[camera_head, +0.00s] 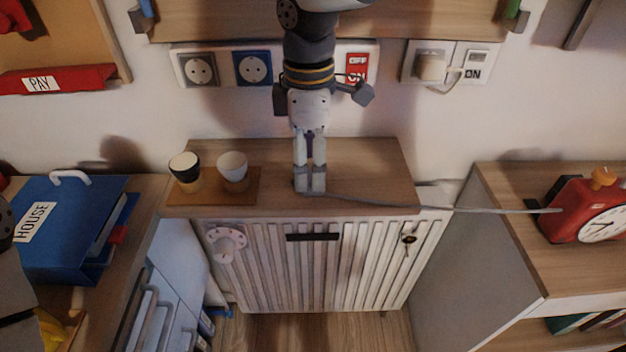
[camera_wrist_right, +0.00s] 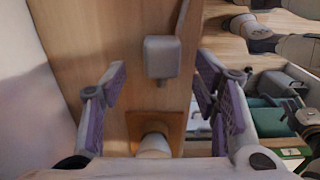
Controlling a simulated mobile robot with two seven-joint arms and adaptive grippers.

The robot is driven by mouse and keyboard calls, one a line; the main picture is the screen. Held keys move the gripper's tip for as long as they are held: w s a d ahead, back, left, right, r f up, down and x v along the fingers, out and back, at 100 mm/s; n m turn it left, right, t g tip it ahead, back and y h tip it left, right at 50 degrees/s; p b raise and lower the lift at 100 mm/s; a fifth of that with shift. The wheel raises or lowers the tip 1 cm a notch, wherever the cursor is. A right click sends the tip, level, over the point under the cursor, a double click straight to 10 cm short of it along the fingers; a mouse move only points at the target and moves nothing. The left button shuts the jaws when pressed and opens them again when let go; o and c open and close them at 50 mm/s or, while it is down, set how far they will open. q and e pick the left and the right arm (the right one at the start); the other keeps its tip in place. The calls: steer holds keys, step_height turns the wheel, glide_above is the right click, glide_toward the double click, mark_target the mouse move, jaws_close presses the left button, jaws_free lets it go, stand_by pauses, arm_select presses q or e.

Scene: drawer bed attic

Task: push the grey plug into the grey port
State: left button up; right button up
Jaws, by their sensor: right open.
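My right gripper (camera_head: 310,183) hangs from above over the middle of the cabinet top. In the right wrist view its two purple-padded fingers (camera_wrist_right: 165,100) are wide apart. The grey plug (camera_wrist_right: 162,57), a pale block with a short pin, shows between and beyond the fingers, apart from both. In the head view I cannot tell the plug from the pale fingertips, but its grey cable (camera_head: 400,206) runs right from there. The grey port (camera_head: 198,69) is the round socket at the left of the wall strip, empty. My left gripper is not clearly seen.
The blue socket (camera_head: 253,67) and red switch (camera_head: 357,66) share the strip. Two cups (camera_head: 232,167) stand on a wooden board (camera_head: 214,197) left of my gripper. The cable reaches the red clock (camera_head: 582,215) on the right cabinet. A shelf (camera_head: 420,20) overhangs the strip.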

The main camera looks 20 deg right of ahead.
mark_target(310, 175)
step_height(310, 175, down, 3)
steer(key=shift+s+f, duration=0.1)
steer(key=shift+c, duration=0.2)
steer(key=c, duration=1.1)
